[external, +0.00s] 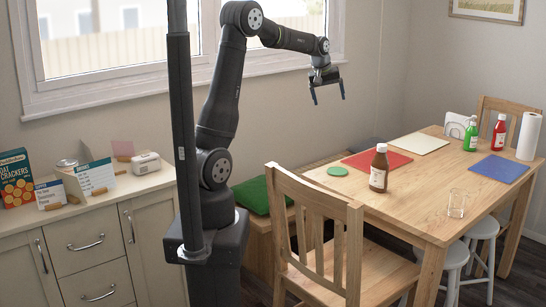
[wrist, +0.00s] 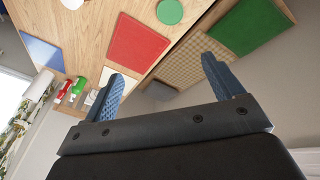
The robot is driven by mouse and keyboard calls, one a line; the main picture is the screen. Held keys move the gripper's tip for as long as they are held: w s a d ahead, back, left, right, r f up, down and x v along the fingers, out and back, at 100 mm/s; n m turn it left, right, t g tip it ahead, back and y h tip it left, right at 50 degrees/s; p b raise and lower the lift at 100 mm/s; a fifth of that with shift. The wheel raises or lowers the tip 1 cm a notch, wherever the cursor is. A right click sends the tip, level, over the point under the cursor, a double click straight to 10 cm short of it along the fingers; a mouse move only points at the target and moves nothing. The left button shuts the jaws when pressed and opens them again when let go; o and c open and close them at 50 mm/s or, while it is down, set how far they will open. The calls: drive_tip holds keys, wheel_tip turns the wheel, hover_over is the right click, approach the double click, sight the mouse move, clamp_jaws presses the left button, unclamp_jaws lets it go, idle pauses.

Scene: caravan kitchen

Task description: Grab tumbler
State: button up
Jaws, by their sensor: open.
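A small clear glass tumbler (external: 456,204) stands upright on the wooden table (external: 430,178), near its front right side in the external view. The wrist view does not show the tumbler. My gripper (external: 328,98) is raised in front of the wall by the window, well above the table and to the left of the tumbler. Its two blue fingers are apart with nothing between them. In the wrist view my gripper (wrist: 165,85) also shows open and empty, with the table beyond it.
A brown bottle (external: 379,168) stands beside a green coaster (external: 338,171). Red (external: 377,160), cream (external: 419,144) and blue (external: 498,168) mats lie on the table. Green (external: 471,134) and red (external: 499,132) bottles and a paper roll (external: 529,136) stand behind. A chair (external: 315,228) stands at the near side.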

drive_tip(key=m+t+h, duration=0.1)
drive_tip(key=m+t, duration=0.1)
drive_tip(key=m, duration=0.5)
hover_over(459, 194)
drive_tip(key=s+a, duration=0.6)
drive_tip(key=s, duration=0.5)
wheel_tip(459, 194, down, 14)
drive_tip(key=x, duration=1.1)
drive_tip(key=w+x, duration=0.1)
drive_tip(key=x, duration=0.5)
drive_tip(key=shift+w+a+r, duration=0.1)
drive_tip(key=shift+r, duration=0.15)
drive_tip(key=c, duration=1.3)
